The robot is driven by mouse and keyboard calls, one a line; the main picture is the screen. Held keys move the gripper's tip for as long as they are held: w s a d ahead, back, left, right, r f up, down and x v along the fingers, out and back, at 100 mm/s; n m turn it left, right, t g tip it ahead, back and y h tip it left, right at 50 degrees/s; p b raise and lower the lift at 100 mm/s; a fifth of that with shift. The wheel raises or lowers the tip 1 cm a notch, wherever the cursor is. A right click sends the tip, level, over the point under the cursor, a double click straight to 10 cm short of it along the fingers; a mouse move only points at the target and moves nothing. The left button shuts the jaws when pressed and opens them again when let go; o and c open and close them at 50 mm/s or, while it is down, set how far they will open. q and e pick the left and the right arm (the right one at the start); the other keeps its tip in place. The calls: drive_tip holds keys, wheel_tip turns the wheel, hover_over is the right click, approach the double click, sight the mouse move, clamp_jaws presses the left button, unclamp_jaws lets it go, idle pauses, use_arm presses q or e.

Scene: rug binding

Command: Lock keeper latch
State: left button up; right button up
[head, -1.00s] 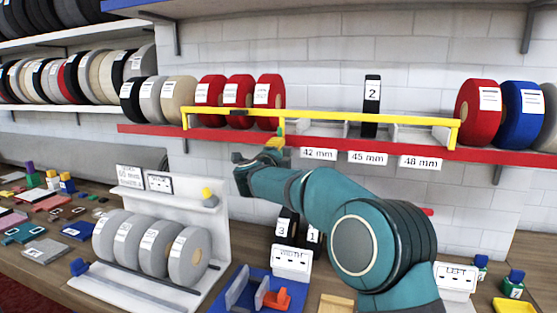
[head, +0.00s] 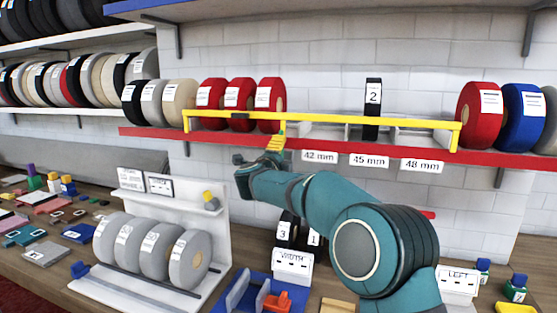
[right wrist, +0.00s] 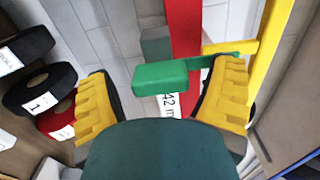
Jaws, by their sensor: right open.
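The latch appears as a green block (right wrist: 160,78) with a narrow green arm in the right wrist view. It lies between the spread yellow fingers of my right gripper (right wrist: 163,92), not clasped. The arm runs right towards the yellow keeper bar (right wrist: 270,35), and its far end is partly hidden by the right finger. In the head view the yellow keeper bar (head: 340,118) spans the front of the red shelf, across the roll slots. My right gripper (head: 274,146) is below the bar's left part. My left gripper is not in view.
The red shelf (head: 480,155) holds red rolls (head: 238,92) and a black roll marked 2 (head: 373,110). Below stand a white rack with grey rolls (head: 188,258), black rolls (head: 286,229) and a blue fixture (head: 240,292). Small blocks crowd the bench's left side.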

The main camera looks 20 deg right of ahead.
drive_tip(key=v, duration=1.2)
drive_tip(key=shift+f, duration=0.1)
